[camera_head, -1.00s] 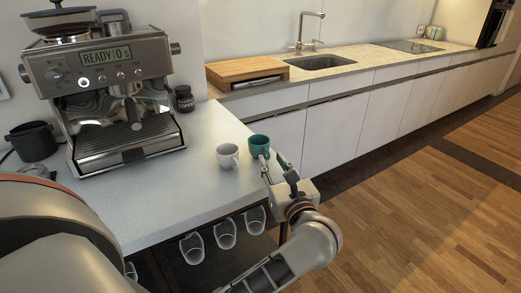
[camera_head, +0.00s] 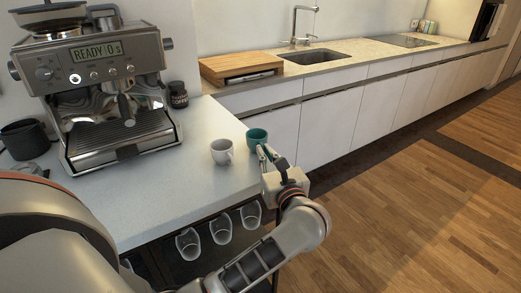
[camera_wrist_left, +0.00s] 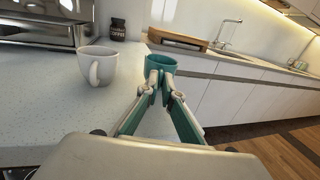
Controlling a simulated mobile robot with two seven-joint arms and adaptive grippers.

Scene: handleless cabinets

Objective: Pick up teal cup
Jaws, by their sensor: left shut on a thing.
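The teal cup (camera_head: 256,137) is at the right end of the light counter (camera_head: 190,185), just right of a white cup (camera_head: 221,151). My left gripper (camera_head: 264,152) is shut on the near side of the teal cup. In the left wrist view, the fingertips (camera_wrist_left: 160,88) come together on the near wall of the teal cup (camera_wrist_left: 178,65), which looks upright. The fingers hide part of its near side. I cannot tell whether its base touches the counter. My right gripper is not in view.
The white cup (camera_wrist_left: 97,66) is close to the left of the gripper in the wrist view. A coffee machine (camera_head: 100,90) and a dark jar (camera_head: 178,95) stand behind. Several glasses (camera_head: 220,229) are below the counter top. Wooden floor (camera_head: 420,210) lies open to the right.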

